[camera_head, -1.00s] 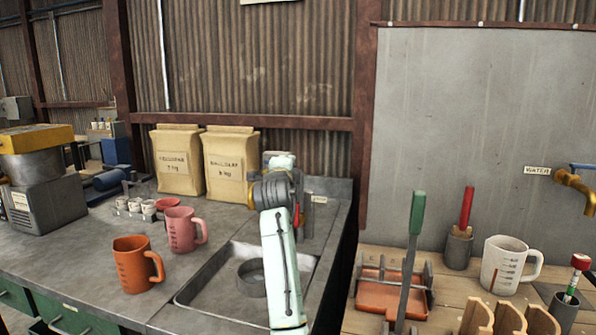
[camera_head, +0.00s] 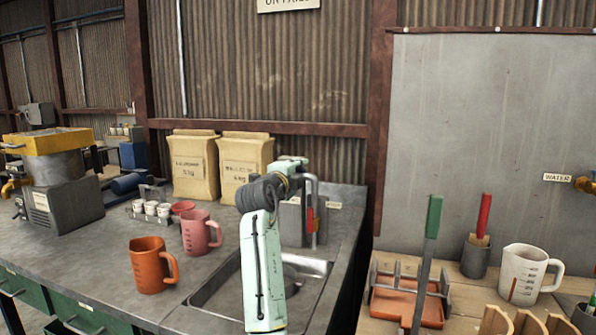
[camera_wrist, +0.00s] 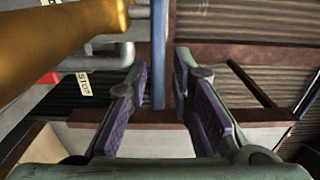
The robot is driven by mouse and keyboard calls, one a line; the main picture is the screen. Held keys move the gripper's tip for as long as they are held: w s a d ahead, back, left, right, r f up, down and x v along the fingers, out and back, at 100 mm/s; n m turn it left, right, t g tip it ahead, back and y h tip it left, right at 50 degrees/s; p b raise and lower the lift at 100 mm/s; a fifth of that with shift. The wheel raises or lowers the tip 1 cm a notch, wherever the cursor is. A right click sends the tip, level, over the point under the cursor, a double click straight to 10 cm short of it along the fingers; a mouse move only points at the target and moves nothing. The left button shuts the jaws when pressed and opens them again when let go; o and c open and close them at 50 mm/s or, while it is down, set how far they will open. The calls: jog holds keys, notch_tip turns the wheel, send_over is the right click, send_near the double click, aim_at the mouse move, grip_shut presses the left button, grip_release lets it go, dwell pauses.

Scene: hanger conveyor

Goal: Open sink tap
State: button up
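The sink (camera_head: 215,283) is a metal basin set in the grey counter, partly hidden behind my arm. In the wrist view a thick brass pipe (camera_wrist: 60,40), seemingly part of the tap, crosses the upper left. A thin blue bar (camera_wrist: 158,50), which looks like the tap lever, stands upright in the picture. My gripper (camera_wrist: 162,75) is open, with purple pads either side of the blue bar's lower end. I cannot tell whether either pad touches it. In the head view my arm hides the tap and most of the gripper.
A grey pipe and a red part (camera_head: 310,220) stand just right of my wrist. Orange (camera_head: 150,268) and pink (camera_head: 195,236) mugs stand left of the sink. Paper bags (camera_head: 245,163) stand behind. A wooden bench with a white jug (camera_head: 522,275) is at right.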

jog(key=shift+o, duration=0.6)
jog(key=shift+d+f, duration=0.1)
jog(key=v, duration=1.2)
